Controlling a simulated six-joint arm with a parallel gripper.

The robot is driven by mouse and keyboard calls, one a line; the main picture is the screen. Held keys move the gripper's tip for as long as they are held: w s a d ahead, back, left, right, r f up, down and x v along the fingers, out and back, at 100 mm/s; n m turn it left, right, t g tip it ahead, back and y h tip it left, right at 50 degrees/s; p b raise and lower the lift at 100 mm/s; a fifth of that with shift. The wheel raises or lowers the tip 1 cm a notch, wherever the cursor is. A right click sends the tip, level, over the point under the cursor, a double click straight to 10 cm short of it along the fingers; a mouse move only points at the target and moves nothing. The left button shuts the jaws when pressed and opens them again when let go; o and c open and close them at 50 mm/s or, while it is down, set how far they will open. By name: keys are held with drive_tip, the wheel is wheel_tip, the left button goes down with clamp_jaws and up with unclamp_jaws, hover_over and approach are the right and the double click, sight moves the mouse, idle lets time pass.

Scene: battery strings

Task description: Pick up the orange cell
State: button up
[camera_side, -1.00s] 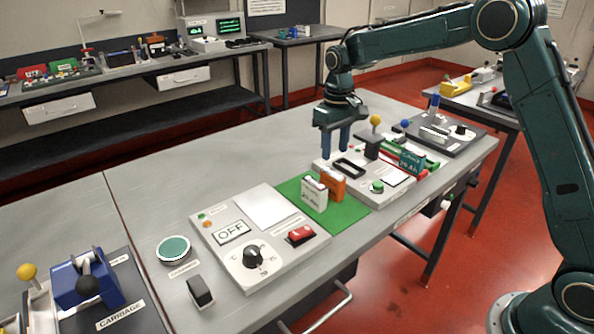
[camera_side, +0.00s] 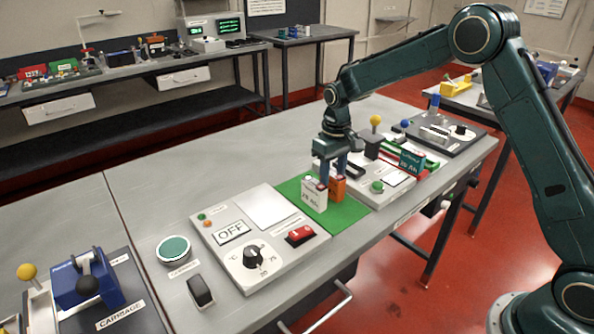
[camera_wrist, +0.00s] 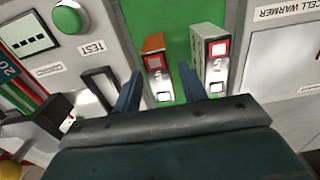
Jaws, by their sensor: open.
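The orange cell (camera_side: 337,188) stands upright on the green mat (camera_side: 347,212), just behind and right of a white cell (camera_side: 313,195). In the wrist view the orange cell (camera_wrist: 155,62) shows its top with a red square and a light terminal. My gripper (camera_side: 335,176) is open and low over the mat. In the wrist view its blue fingers (camera_wrist: 158,88) lie on either side of the orange cell, with the right finger near the gap beside the white cell (camera_wrist: 212,60). How far down the fingers reach along the cell I cannot tell.
A panel with an OFF display (camera_side: 233,231), knob and red switch lies left of the mat. A tester panel with a green button (camera_side: 377,186) lies right. A teal cell (camera_side: 411,160) stands beyond it.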

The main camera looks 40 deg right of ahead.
sight(333, 173)
drive_tip(key=c, duration=0.9)
drive_tip(key=shift+r, duration=0.15)
drive_tip(key=shift+r, duration=2.4)
